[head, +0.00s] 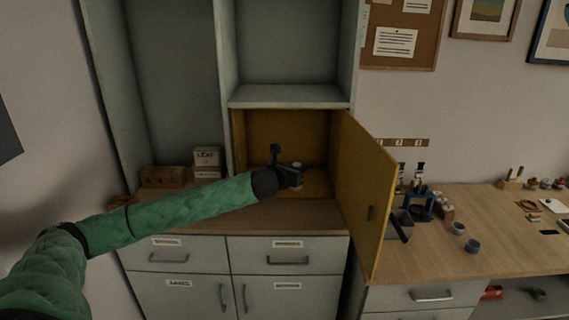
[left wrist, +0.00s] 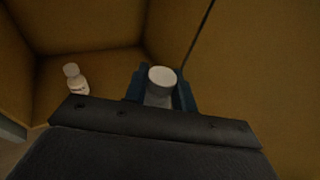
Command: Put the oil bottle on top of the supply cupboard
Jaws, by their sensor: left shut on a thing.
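The supply cupboard (head: 286,132) has a mustard-yellow inside, and its yellow door (head: 366,185) stands open to the right. Its flat grey-green top (head: 288,97) shows above the opening and is bare. My left gripper (head: 296,179) reaches into the cupboard. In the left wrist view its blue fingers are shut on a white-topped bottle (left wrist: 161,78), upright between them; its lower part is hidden. I cannot read a label on it, so I cannot confirm that it is the oil bottle. My right gripper is not in view.
Small boxes (head: 207,162) stand on the counter left of the cupboard. The open door's edge juts out over the counter. Right of it are a dark grey bin (head: 401,224), a blue stand (head: 419,206) and two cups (head: 458,229). The shelf space above the cupboard is empty.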

